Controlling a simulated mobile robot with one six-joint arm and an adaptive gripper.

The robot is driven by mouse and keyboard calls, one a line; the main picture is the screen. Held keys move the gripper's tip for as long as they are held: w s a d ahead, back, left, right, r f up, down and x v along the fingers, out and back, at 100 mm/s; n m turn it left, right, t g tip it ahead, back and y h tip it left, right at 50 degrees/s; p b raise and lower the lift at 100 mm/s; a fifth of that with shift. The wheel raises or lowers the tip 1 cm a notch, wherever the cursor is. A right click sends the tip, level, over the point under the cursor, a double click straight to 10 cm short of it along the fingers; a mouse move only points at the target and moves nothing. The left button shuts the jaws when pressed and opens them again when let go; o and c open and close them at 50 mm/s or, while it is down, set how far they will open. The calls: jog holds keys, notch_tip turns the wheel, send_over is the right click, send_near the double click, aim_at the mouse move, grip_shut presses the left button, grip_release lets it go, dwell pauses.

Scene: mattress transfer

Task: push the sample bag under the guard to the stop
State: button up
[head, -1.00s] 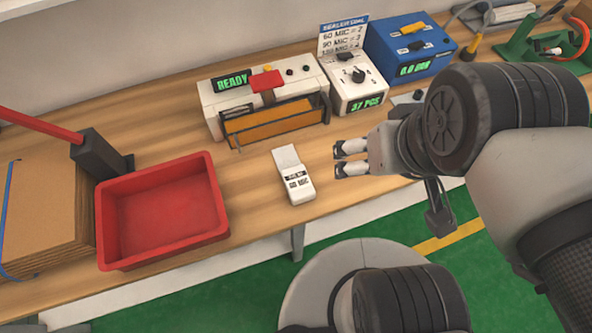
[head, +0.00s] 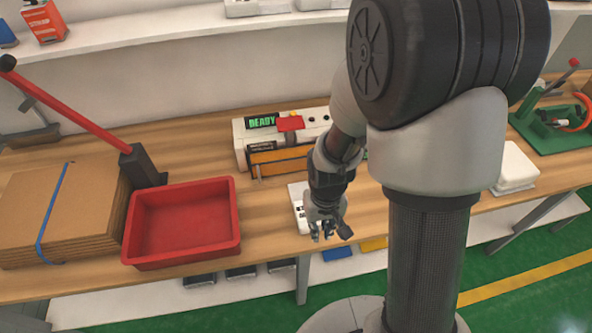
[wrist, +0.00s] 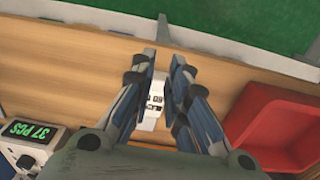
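The sample bag (head: 297,207) is a small white packet with a dark printed label, lying on the wooden bench in front of the sealer. In the head view my gripper (head: 327,234) points down at its right front side and hides part of it. In the wrist view the bag (wrist: 155,103) shows between the two fingers (wrist: 165,62), which stand apart with a gap. I cannot tell whether they touch it. The sealer (head: 240,135) shows READY; its orange front (head: 280,162), with the guard around it, is partly hidden by my arm. The stop cannot be made out.
A red tray (head: 180,262) and strapped cardboard (head: 60,205) lie left of the bag. A counter box reading 37 PCS (wrist: 35,140) shows in the wrist view. A white stack (head: 515,170) and a green fixture (head: 560,135) stand right. The bench's front edge is close to the bag.

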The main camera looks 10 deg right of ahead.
jog(key=shift+s+a+f, duration=0.1)
jog(key=shift+s+f, duration=0.05)
jog(key=shift+f, duration=0.3)
jog(key=shift+s+a+f, duration=0.1)
jog(key=shift+s+f, duration=0.05)
jog(key=shift+f, duration=0.3)
grip_shut()
notch_tip(320, 180, down, 9)
jog(key=b, duration=0.3)
jog(key=shift+f, duration=0.15)
jog(key=w+b, duration=0.1)
jog(key=w, duration=0.2)
jog(key=shift+w+f, duration=0.1)
jog(key=shift+f, duration=0.1)
jog(key=shift+w, duration=0.5)
